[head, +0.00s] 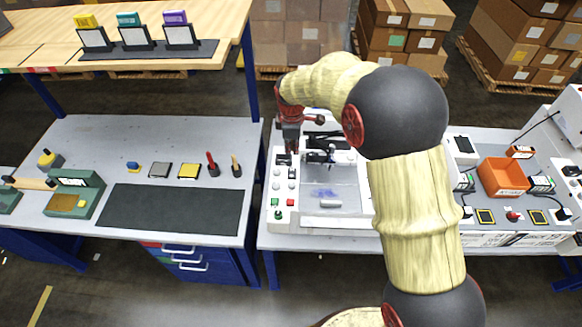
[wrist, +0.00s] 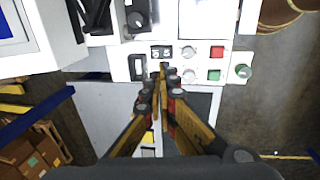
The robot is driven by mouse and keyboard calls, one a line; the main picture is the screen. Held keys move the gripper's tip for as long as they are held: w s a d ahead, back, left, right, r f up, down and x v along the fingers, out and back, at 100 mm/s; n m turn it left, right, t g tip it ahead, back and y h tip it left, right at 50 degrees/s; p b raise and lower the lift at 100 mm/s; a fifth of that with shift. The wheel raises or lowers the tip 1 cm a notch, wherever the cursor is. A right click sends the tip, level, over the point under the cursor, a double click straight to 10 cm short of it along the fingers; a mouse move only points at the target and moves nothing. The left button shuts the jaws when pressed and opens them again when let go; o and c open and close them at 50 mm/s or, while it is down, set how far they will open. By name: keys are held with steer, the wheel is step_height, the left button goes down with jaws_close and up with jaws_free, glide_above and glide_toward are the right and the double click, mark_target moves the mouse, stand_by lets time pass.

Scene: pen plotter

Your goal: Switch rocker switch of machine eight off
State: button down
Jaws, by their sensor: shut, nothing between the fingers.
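The white pen plotter (head: 345,212) stands on the middle bench. Its control panel (head: 283,215) runs along its left side. In the wrist view the panel (wrist: 202,63) carries a dark rectangular switch that looks like the rocker (wrist: 137,67), left of my fingertips. Its on or off position cannot be told. No machine number is readable. My gripper (head: 289,157) is over the upper end of the panel; in the wrist view its fingers (wrist: 163,74) are together and empty, just below a small two-digit counter (wrist: 161,52). Contact with the panel cannot be told.
Beside the counter are two round knobs, a red button (wrist: 217,51), a green button (wrist: 213,75) and a green knob (wrist: 243,71). The plotter's pen carriage (head: 328,157) is close right of my gripper. A left bench holds a dark mat (head: 170,210); an orange bin (head: 503,177) stands right.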

mark_target(293, 171)
steer(key=shift+w+d+r+b, duration=0.1)
steer(key=shift+w+r+b, duration=0.1)
steer(key=shift+b, duration=0.1)
steer(key=f, duration=0.4)
steer(key=w+f, duration=0.1)
steer(key=f, duration=0.4)
steer(key=w+f, duration=0.1)
steer(key=f, duration=0.4)
steer(key=shift+p, duration=0.3)
steer(key=shift+w, duration=0.1)
